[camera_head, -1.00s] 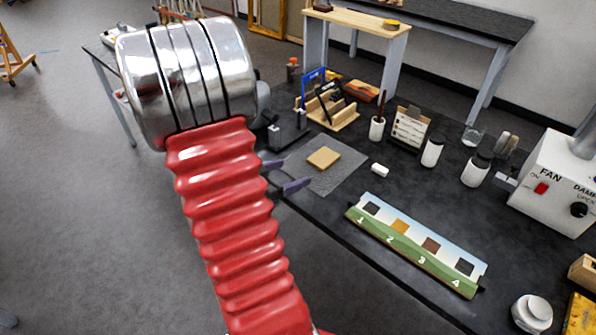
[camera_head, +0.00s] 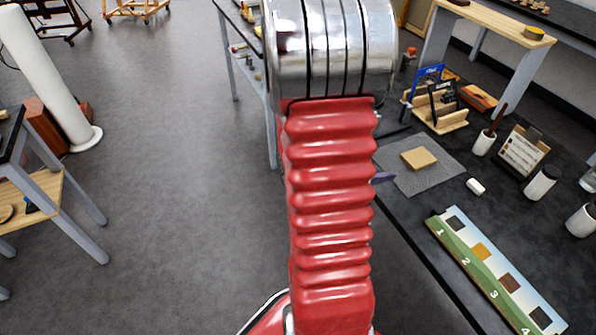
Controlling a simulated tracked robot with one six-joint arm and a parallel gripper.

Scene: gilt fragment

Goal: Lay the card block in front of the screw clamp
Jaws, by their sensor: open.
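A flat tan block (camera_head: 419,158) lies on a grey mat (camera_head: 441,176) on the black bench, right of my arm. It may be the card block; I cannot be sure. My gripper (camera_head: 384,178) is mostly hidden behind my red arm. One purple finger shows over the mat's left edge, left of the tan block and apart from it. The gripper is open, with nothing seen in it.
A small white piece (camera_head: 475,186) lies right of the mat. A numbered strip (camera_head: 492,272) lies along the front edge. A wooden rack (camera_head: 437,113), brush pot (camera_head: 484,143), card stand (camera_head: 521,152) and white jar (camera_head: 541,183) stand behind. Open floor lies left.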

